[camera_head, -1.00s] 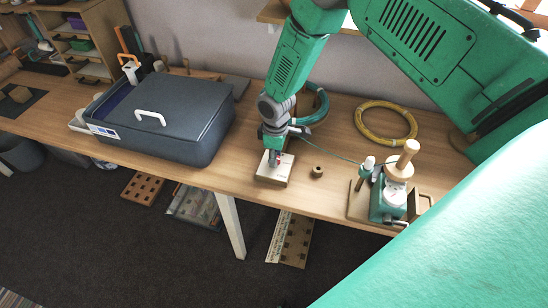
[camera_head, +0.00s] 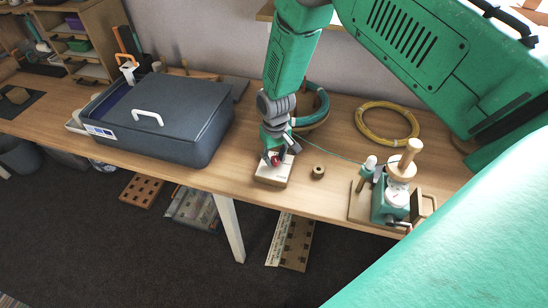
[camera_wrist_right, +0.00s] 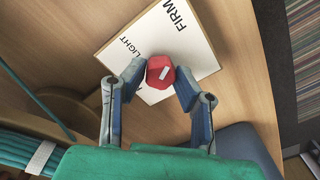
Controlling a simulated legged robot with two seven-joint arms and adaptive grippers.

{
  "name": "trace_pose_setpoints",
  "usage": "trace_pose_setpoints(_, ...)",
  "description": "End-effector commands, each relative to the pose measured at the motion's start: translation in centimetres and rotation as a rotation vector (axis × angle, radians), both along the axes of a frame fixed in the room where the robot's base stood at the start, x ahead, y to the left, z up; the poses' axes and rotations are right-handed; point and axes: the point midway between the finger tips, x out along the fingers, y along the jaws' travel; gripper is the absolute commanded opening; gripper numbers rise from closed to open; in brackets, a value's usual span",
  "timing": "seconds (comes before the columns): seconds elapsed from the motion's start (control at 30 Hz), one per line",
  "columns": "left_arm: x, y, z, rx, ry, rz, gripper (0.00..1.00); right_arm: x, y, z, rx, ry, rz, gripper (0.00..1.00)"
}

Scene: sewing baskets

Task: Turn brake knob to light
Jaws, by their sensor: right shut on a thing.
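The brake knob (camera_wrist_right: 158,72) is a red faceted knob with a short white mark on top. It sits on a white plate (camera_wrist_right: 185,50) lettered FIRM and LIGHT. In the head view the knob (camera_head: 277,160) shows at the front of the gripper, above the plate on its wooden block (camera_head: 271,177). My right gripper (camera_wrist_right: 160,76) is shut on the knob, one finger on each side. It also shows in the head view (camera_head: 274,155). The white mark is slanted; which word it points to I cannot tell. My left gripper is not in view.
A small wooden ring (camera_head: 318,172) lies right of the block. A green winding device (camera_head: 388,207) stands farther right, with a thin green line running toward my gripper. A yellow coil (camera_head: 387,123) lies behind, and a large grey case (camera_head: 180,115) stands at left.

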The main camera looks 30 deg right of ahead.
Motion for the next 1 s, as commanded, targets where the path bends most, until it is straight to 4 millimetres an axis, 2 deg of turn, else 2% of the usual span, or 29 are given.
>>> trace_pose_setpoints(0.3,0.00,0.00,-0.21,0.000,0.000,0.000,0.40,-0.24,0.03,-0.15,0.000,0.006,-0.128,0.00)
trace_pose_setpoints(0.87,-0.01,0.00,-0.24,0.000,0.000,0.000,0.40,-0.31,0.10,-0.21,0.001,0.008,-0.154,0.00)
trace_pose_setpoints(0.9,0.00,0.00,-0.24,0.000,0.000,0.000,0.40,-0.31,0.10,-0.21,0.001,0.008,-0.154,0.36)
trace_pose_setpoints(0.93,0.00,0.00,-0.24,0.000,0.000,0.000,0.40,-0.31,0.10,-0.22,0.001,0.008,-0.154,0.46)
trace_pose_setpoints(1.0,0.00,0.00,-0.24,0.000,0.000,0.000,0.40,-0.26,0.10,-0.19,0.001,0.007,-0.154,0.46)
